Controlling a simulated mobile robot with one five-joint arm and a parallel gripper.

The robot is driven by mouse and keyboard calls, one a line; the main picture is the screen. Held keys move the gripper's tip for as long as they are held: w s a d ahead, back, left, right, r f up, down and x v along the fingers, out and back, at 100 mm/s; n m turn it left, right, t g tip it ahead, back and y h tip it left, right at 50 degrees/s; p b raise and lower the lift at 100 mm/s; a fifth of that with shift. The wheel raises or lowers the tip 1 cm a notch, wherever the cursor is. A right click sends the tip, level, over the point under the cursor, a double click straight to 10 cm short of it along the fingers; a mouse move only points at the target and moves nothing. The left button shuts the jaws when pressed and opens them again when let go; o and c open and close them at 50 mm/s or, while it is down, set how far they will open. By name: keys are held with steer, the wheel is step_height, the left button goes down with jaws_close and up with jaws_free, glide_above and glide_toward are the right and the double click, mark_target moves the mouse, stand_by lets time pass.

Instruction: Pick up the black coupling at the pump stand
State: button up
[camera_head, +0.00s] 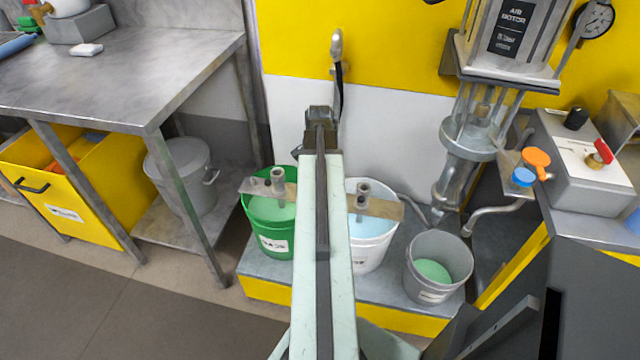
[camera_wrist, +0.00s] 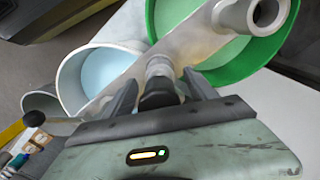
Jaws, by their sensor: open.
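The black coupling (camera_wrist: 158,92) shows in the wrist view as a short dark piece at the end of a pale metal fitting, at a flat metal bar (camera_wrist: 125,75). My gripper (camera_wrist: 160,76) is open, with one jaw on each side of the coupling. Whether either jaw touches it I cannot tell. In the head view my arm hides the coupling and the middle of the bar. The two ends of the bar (camera_head: 382,206) show on either side of my arm, each with an upright metal tube.
Below the bar stand a green bucket (camera_head: 268,245), a white bucket (camera_head: 372,250) and a grey bucket (camera_head: 436,282) on a low platform. The air motor pump (camera_head: 508,45) and a grey control box (camera_head: 590,185) are at right. A metal table (camera_head: 120,70) is at left.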

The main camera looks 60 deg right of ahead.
jaws_close()
steer(key=shift+r, duration=0.15)
step_height(320, 180, up, 10)
steer(key=p, duration=1)
